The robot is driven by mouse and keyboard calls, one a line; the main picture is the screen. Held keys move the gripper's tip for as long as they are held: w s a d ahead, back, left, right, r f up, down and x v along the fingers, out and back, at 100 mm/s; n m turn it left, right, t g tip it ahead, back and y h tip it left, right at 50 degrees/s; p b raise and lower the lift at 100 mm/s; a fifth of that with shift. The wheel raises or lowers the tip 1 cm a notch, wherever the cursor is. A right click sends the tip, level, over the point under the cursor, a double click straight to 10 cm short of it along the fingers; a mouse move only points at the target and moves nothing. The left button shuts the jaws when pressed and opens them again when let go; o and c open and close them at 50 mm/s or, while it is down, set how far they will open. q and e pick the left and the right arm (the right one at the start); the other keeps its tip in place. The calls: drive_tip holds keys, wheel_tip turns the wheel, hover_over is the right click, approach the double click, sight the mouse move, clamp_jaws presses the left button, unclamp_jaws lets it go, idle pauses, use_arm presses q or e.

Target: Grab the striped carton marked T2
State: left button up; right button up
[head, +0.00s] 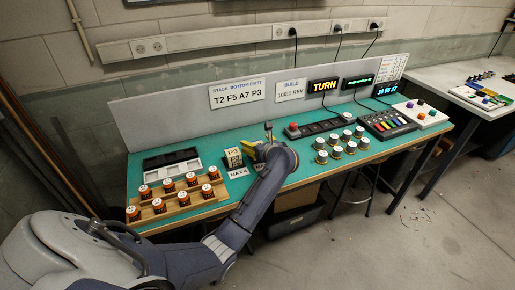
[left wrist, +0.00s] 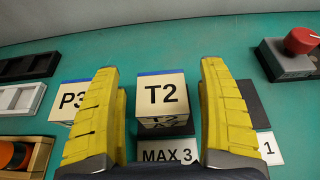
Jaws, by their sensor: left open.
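The carton marked T2 (left wrist: 161,97) shows in the left wrist view, pale with black lettering and a blue band along its far edge. Its stripes are not clear at this size. It lies between the two yellow fingers of my left gripper (left wrist: 161,110), which are open with a gap on each side of it. In the head view my left gripper (head: 252,146) is over the bench behind its own wrist, and I cannot make out T2 there. My right gripper is not in view.
A carton marked P3 (left wrist: 72,100) stands close left of T2, partly behind the left finger; it also shows in the head view (head: 233,154). A MAX 3 label (left wrist: 168,152) lies in front.

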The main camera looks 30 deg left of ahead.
use_arm(q)
drive_tip(key=shift+x, duration=0.8)
drive_tip(key=shift+c, duration=0.3)
drive_tip(key=c, duration=1.2)
